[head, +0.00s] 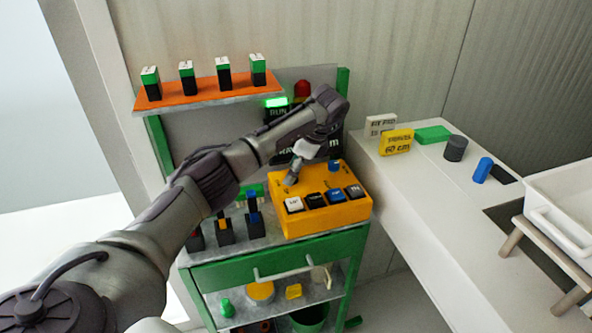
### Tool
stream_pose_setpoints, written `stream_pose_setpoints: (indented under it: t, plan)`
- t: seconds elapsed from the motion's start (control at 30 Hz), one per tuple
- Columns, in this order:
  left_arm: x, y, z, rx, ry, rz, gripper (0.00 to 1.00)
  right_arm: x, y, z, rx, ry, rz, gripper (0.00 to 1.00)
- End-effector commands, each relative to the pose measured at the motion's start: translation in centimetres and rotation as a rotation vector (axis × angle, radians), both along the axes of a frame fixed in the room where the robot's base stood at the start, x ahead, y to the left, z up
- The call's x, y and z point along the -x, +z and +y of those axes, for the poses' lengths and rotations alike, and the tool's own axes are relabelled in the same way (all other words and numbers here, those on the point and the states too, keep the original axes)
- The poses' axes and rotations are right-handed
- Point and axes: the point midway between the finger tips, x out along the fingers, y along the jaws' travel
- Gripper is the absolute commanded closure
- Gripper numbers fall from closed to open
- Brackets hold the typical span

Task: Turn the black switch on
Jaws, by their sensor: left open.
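A yellow control box (345,214) sits on top of the green cart. A blue knob (334,166) stands at the back of the box. My left arm reaches in from the left, and my left gripper (291,180) points down over the back left part of the box. It is open and seems empty. Whether it touches the box cannot be told. My right gripper is not in view.
An orange shelf (200,97) with several green-and-black blocks is above. A green light (276,102) and a red lamp (302,90) show behind my arm. Small levers (224,236) stand left of the box. A white counter (415,205) with loose items is at right.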

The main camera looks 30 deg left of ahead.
Motion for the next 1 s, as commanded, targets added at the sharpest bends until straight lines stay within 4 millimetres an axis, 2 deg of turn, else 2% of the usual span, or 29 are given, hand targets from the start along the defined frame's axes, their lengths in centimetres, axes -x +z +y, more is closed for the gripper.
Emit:
stream_pose_setpoints:
  t: [0.27,0.43,0.67,1.0]
  plan:
    - [0.0,0.0,0.0,0.0,-0.013,0.001,0.33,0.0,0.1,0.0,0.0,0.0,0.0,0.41]
    - [0.2,0.1,0.0,0.0,-0.134,0.001,0.33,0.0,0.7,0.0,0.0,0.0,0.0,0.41]
    - [0.4,0.4,0.1,-0.002,-0.499,0.002,0.33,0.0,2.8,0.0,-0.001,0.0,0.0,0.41]
    - [0.7,0.6,0.2,-0.001,-1.041,0.003,0.33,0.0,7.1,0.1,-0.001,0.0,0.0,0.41]
